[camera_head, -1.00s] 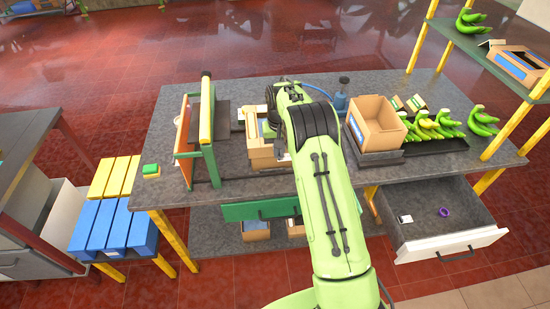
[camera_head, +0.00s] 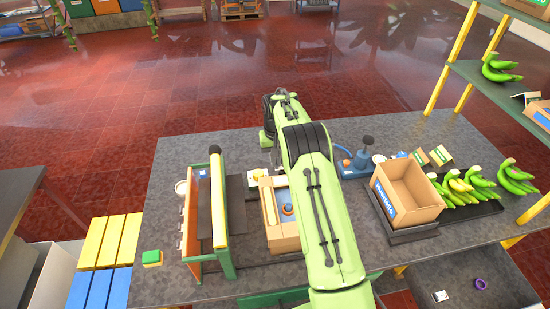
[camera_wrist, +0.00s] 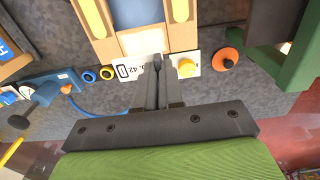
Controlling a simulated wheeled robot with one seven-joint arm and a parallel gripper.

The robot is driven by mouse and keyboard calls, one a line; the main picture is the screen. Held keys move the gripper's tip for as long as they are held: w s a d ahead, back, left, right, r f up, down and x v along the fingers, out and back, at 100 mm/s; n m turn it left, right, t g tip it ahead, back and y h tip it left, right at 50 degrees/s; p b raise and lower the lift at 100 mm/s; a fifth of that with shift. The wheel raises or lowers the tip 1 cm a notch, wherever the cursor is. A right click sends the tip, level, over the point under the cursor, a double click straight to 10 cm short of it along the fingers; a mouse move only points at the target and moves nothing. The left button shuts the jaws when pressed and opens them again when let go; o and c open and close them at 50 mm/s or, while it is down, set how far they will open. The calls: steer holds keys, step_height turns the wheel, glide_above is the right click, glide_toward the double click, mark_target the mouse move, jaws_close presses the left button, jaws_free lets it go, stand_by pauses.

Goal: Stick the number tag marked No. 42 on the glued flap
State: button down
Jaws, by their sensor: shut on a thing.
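The white number tag (camera_wrist: 130,71) shows "42" in the wrist view, partly covered by my fingers. My gripper (camera_wrist: 157,64) is shut on the tag's edge. The cardboard box (camera_wrist: 190,36) lies just beyond the fingertips. Its near flap bears a pale patch (camera_wrist: 145,41), seemingly the glued area. The tag is close to this flap's edge; I cannot tell whether they touch. In the head view the open box (camera_head: 283,238) stands on the table, partly behind my arm, which hides the tag and fingertips.
A green-and-yellow frame (camera_head: 217,205) stands left of the box. A blue tool (camera_head: 357,164), an empty carton (camera_head: 407,190) and bananas (camera_head: 456,187) stand right.

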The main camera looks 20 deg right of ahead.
steer(key=shift+s+f+b, duration=0.3)
steer(key=shift+f+b, duration=0.1)
steer(key=shift+f, duration=0.15)
steer(key=b, duration=0.3)
glide_above(276, 180)
step_height(276, 180, down, 4)
steer(key=shift+f, duration=0.5)
steer(key=shift+s+f+b, duration=0.1)
steer(key=shift+f+b, duration=0.35)
steer(key=shift+f, duration=0.05)
stand_by(0.9)
steer(key=c, duration=0.8)
jaws_free()
steer(key=shift+r+p, duration=2.55)
steer(key=shift+r, duration=1.15)
steer(key=shift+f, duration=0.1)
